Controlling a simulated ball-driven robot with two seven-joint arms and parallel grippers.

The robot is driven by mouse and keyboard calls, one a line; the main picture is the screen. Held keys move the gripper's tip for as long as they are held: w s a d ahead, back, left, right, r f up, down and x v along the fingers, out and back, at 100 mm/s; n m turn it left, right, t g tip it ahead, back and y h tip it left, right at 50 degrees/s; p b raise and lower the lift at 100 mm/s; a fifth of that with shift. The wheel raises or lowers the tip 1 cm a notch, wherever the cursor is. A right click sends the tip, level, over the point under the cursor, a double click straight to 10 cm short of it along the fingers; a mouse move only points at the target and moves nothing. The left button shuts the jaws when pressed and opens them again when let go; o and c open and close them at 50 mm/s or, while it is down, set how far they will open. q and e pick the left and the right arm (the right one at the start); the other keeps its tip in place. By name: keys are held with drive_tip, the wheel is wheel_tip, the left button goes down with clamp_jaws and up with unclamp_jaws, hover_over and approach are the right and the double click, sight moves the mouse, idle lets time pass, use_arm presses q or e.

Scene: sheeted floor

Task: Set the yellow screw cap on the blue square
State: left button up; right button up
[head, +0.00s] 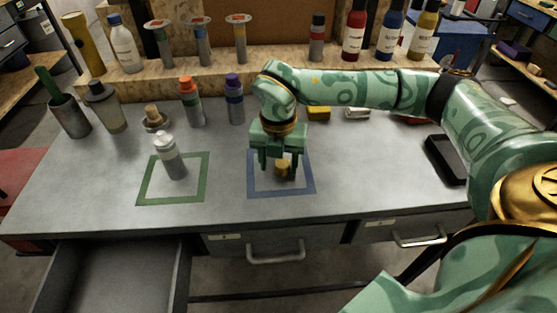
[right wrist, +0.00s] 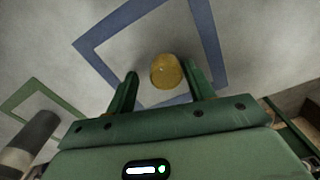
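The yellow screw cap (head: 282,170) is inside the blue square (head: 306,191) on the grey worktop and appears to rest there. In the right wrist view the cap (right wrist: 166,71) shows inside the blue outline (right wrist: 207,40), near its lower side. My right gripper (head: 279,166) is low over the square, fingers pointing down. In the right wrist view its fingers (right wrist: 163,80) are apart, on either side of the cap, with a visible gap at each side. The gripper partly hides the back of the square. My left gripper is not in view.
A grey-white bottle (head: 171,158) stands in the green square (head: 153,198) at left. Orange-capped (head: 190,103) and purple-capped (head: 234,101) bottles stand behind. A yellow block (head: 318,113) lies beyond my arm; a black tray (head: 446,160) is at right. A drawer (head: 110,280) is open at front left.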

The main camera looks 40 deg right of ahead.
sight(278, 163)
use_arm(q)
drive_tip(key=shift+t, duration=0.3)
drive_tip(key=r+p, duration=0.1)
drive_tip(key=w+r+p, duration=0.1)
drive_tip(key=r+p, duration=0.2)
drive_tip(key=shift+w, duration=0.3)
use_arm(e)
wheel_tip(278, 163, up, 12)
drive_tip(key=shift+r, duration=0.2)
